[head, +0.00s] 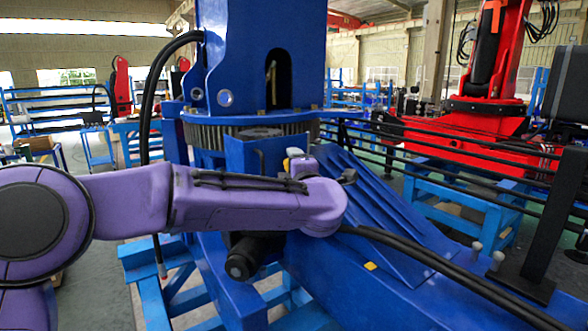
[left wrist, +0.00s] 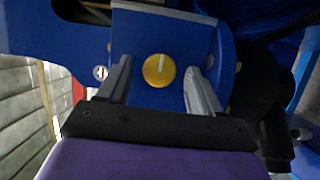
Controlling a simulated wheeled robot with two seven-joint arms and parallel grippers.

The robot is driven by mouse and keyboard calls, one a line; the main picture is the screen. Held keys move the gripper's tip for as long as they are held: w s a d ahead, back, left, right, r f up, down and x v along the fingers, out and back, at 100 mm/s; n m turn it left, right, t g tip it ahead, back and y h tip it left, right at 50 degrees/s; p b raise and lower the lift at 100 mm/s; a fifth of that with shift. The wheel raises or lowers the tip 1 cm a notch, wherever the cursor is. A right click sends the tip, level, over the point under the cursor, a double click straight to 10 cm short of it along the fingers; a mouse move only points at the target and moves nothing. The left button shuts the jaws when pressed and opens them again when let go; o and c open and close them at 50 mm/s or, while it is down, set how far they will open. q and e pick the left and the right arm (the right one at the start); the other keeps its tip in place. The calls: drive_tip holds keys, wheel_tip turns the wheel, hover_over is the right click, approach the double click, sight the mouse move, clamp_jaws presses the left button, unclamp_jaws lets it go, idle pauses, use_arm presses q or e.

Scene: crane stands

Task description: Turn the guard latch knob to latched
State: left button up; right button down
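A round yellow knob (left wrist: 159,70) with a pale line across its face sits on a blue panel (left wrist: 150,38) in the left wrist view. The line points nearly straight up in that view. My left gripper (left wrist: 156,80) is open, with one grey finger on each side of the knob and clear gaps to it. How near the fingertips are to the panel in depth is hard to tell. In the head view my purple left arm reaches in from the left toward the blue crane base (head: 262,75), and its wrist hides most of the gripper. My right gripper is not in view.
A toothed ring (head: 240,130) circles the crane base. A black hose (head: 150,100) hangs at its left, and a thick black cable (head: 430,260) runs along the blue beam at the right. A red machine (head: 470,145) stands behind on a blue frame.

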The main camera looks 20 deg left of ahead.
use_arm(q)
drive_tip(key=b+v, duration=0.5)
drive_tip(key=v, duration=0.5)
drive_tip(key=shift+s, duration=0.2)
